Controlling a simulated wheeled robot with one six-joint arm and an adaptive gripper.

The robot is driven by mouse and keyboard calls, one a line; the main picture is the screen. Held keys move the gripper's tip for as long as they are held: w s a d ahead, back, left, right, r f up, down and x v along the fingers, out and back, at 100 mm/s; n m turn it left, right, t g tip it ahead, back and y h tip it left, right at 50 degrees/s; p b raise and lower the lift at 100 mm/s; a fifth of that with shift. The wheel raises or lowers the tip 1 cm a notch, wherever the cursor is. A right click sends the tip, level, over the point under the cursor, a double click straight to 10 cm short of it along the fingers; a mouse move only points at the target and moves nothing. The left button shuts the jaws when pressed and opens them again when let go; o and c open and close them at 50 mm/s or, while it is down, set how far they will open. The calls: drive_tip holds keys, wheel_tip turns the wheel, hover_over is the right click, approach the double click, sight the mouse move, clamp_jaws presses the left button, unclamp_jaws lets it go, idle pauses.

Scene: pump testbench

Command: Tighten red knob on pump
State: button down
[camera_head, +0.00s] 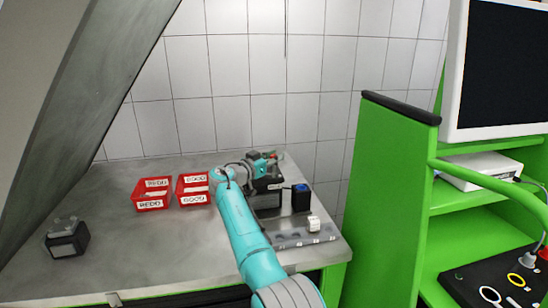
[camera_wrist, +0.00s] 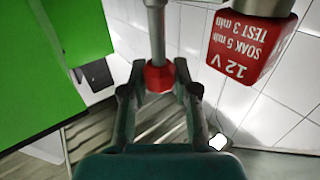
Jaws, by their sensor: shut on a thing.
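In the wrist view, the red knob (camera_wrist: 158,77) sits between the two fingertips of my gripper (camera_wrist: 157,90), at the end of a grey metal rod (camera_wrist: 156,30). My gripper is shut on the knob, with a finger on each side of it. In the head view, my teal arm reaches over the bench to the dark pump unit (camera_head: 267,200) near the back. My arm and gripper cover part of the pump there, and I cannot make out the knob clearly.
A red block with white lettering (camera_wrist: 245,50) hangs close to the right finger. Two red bins (camera_head: 152,204) (camera_head: 193,199) stand left of the arm, and a black block (camera_head: 66,239) sits farther left. A blue-black box (camera_head: 300,197) is right of the pump. A green rack (camera_head: 390,190) stands at the right.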

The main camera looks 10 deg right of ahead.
drive_tip(key=shift+f, duration=0.2)
drive_tip(key=c, duration=0.9)
unclamp_jaws()
drive_tip(key=shift+r, duration=0.1)
drive_tip(key=shift+o, duration=0.2)
drive_tip(key=v, duration=1.2)
